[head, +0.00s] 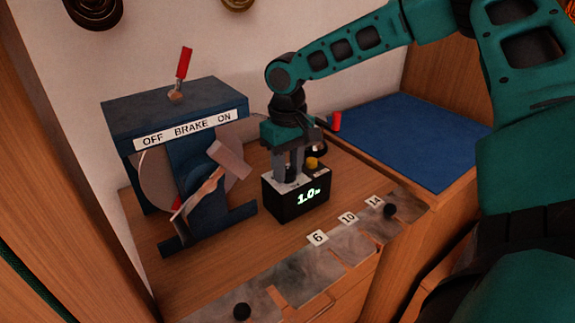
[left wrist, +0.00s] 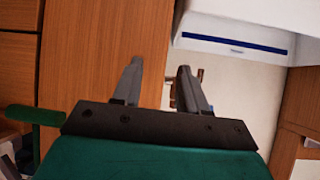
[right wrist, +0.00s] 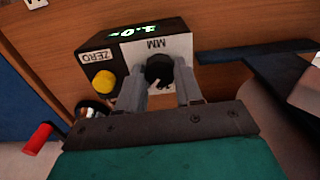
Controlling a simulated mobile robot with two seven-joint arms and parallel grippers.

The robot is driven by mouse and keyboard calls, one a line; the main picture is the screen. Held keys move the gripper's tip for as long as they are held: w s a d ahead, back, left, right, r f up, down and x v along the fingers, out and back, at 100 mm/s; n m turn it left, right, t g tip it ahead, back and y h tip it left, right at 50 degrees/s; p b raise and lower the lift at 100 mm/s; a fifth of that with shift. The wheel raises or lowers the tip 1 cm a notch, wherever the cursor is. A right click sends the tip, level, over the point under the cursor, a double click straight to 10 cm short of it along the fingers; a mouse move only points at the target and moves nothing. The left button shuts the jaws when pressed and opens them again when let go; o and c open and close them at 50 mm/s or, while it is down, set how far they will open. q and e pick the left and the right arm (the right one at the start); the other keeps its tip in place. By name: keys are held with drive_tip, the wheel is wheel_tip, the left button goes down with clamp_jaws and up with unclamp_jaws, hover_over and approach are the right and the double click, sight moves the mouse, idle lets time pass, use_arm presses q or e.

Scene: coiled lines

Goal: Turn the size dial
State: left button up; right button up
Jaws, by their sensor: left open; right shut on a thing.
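The size dial (right wrist: 158,68) is a black knob on the white, MM-marked top plate of a small black box (head: 285,208). The green display on the box's front (head: 308,196) reads about 1.0. My right gripper (head: 287,174) points down over the box, its two fingers closed on the dial from either side. In the right wrist view the fingertips (right wrist: 160,78) sit against the knob and partly hide it. My left gripper (left wrist: 158,80) is open and empty, away from the box, over a wood surface and pale floor.
A yellow button (right wrist: 103,84) marked ZERO is beside the dial. A blue brake stand (head: 175,105) with a red lever and reel stands left. A metal strip (head: 280,275) with slots marked 6, 10 and 14 runs along the front. A blue mat (head: 415,140) lies right.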

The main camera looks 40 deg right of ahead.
sight(287, 170)
drive_tip(key=shift+m, duration=0.6)
drive_tip(key=o, duration=1)
drive_tip(key=shift+o, duration=0.2)
wheel_tip(287, 170, up, 13)
drive_tip(key=p, duration=0.1)
idle(0.4)
